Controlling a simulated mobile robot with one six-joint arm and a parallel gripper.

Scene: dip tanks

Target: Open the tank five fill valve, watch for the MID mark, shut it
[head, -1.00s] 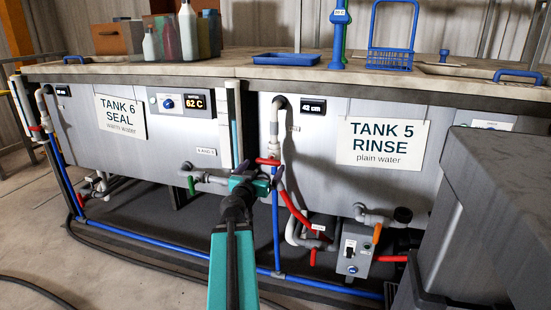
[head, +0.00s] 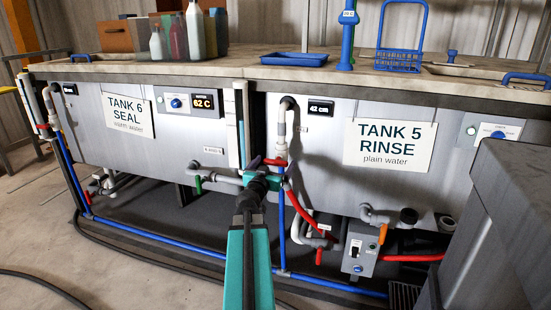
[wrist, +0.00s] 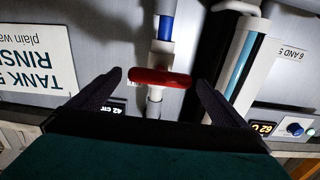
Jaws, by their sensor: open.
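The valve with a red bar handle (head: 277,161) is on the pale vertical pipe at the left end of tank five (head: 330,131). In the wrist view the red handle (wrist: 160,77) lies crosswise to its pipe, between my open dark fingers. My gripper (head: 262,172) is at the valve in the head view and partly hides it; in the wrist view my gripper (wrist: 159,79) shows a gap on each side of the handle. The tank five display (head: 319,109) reads 42 cm. A sight tube (wrist: 243,62) with a blue strip stands beside the valve; no MID mark is readable.
Tank six (head: 82,135) adjoins on the left, with a green-handled valve (head: 198,184) low near my gripper. A grey block (head: 500,215) fills the right foreground.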

